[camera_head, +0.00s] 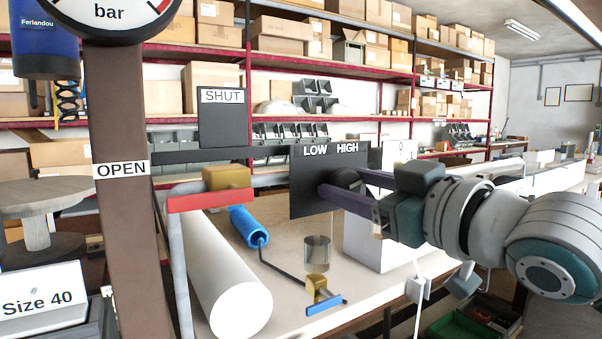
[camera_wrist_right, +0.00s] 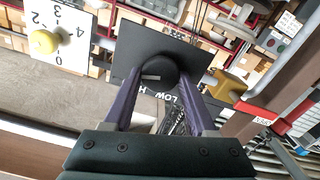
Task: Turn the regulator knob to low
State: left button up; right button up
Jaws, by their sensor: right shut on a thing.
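The regulator knob (camera_head: 347,179) is a round black knob on a dark square panel (camera_head: 308,205) marked LOW and HIGH along its top edge. In the right wrist view the knob (camera_wrist_right: 160,70) shows between my purple fingers, with a pale mark on its side nearer the H of HIGH. My right gripper (camera_head: 345,190) reaches in from the right and is shut on the knob, one finger on each side. It also shows in the right wrist view (camera_wrist_right: 159,84). The fingers partly hide the knob in the head view. My left gripper is not in view.
A red-handled valve (camera_head: 210,201) with a brass body stands left of the panel. A white cylinder (camera_head: 225,275), a blue roller (camera_head: 243,226) and a blue-handled tap (camera_head: 325,303) are below. A white dial box with a yellow knob (camera_wrist_right: 44,41) stands beside the panel.

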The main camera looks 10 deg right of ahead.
jog(key=n+p, duration=0.1)
jog(key=n, duration=0.2)
jog(key=shift+a+n, duration=0.1)
jog(key=shift+n, duration=0.3)
jog(key=n+p, duration=0.1)
jog(key=n, duration=0.2)
jog(key=shift+n, duration=0.3)
jog(key=n, duration=0.3)
jog(key=shift+f+n, duration=0.15)
jog(key=shift+n, duration=0.15)
jog(key=shift+n+p, duration=0.4)
jog(key=shift+n, duration=1.6)
jog(key=shift+f, duration=0.1)
jog(key=o, duration=1.4)
jog(key=shift+c, duration=0.2)
